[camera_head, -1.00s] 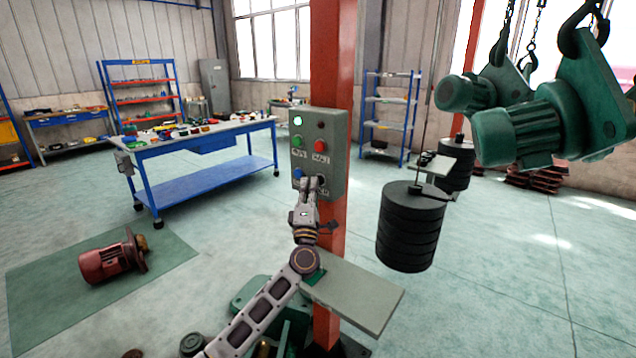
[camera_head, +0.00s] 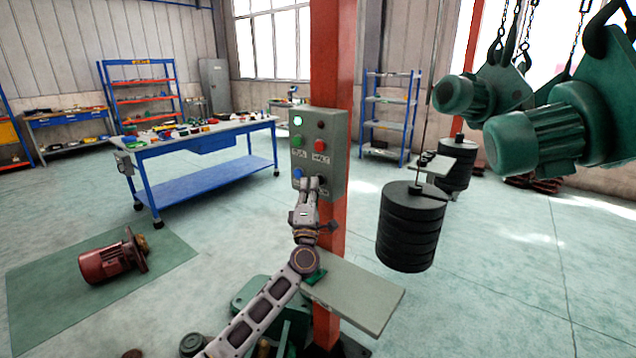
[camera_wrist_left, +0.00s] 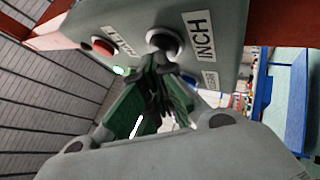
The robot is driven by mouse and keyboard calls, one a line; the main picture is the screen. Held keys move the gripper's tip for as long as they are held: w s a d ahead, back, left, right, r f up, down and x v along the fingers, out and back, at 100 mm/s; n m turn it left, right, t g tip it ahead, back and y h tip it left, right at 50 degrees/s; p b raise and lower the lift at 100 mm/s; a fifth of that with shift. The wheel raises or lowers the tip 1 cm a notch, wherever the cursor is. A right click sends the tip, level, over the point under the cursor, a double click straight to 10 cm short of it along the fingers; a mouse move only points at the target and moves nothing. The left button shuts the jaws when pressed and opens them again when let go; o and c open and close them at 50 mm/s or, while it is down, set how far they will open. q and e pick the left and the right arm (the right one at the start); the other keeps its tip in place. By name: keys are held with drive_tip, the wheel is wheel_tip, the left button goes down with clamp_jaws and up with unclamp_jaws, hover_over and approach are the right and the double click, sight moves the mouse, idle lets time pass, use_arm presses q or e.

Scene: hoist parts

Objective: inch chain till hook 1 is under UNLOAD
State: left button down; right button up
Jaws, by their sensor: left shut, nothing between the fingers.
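A grey-green control box (camera_head: 335,153) is on the red post. My left gripper (camera_head: 311,183) is shut and empty at the box's lower right. In the left wrist view its fingertips (camera_wrist_left: 160,64) meet at the lower edge of a dark round button (camera_wrist_left: 165,41) beside the INCH label (camera_wrist_left: 203,37). I cannot tell whether it is pressed. Green motors, one nearer (camera_head: 545,135) and one farther (camera_head: 468,98), hang at right from a dark hook (camera_head: 597,42) and chains (camera_head: 577,35). No hook number or UNLOAD sign is readable. My right gripper is not in view.
Black stacked weights (camera_head: 410,230) hang right of the post. A flat grey plate (camera_head: 355,292) juts out below the box. A red motor (camera_head: 110,262) lies on a green mat (camera_head: 50,300) at left. A blue workbench (camera_head: 205,180) stands behind.

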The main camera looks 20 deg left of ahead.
use_arm(q)
drive_tip(key=shift+s+a, duration=0.1)
drive_tip(key=shift+s, duration=0.1)
idle(0.5)
drive_tip(key=shift+s+a+p, duration=0.2)
drive_tip(key=shift+s+p, duration=0.25)
drive_tip(key=shift+s, duration=0.1)
drive_tip(key=s, duration=0.1)
drive_tip(key=s+a+p, duration=0.1)
drive_tip(key=s, duration=0.1)
drive_tip(key=s+p, duration=0.1)
drive_tip(key=shift+s+a, duration=0.35)
idle(0.5)
idle(0.8)
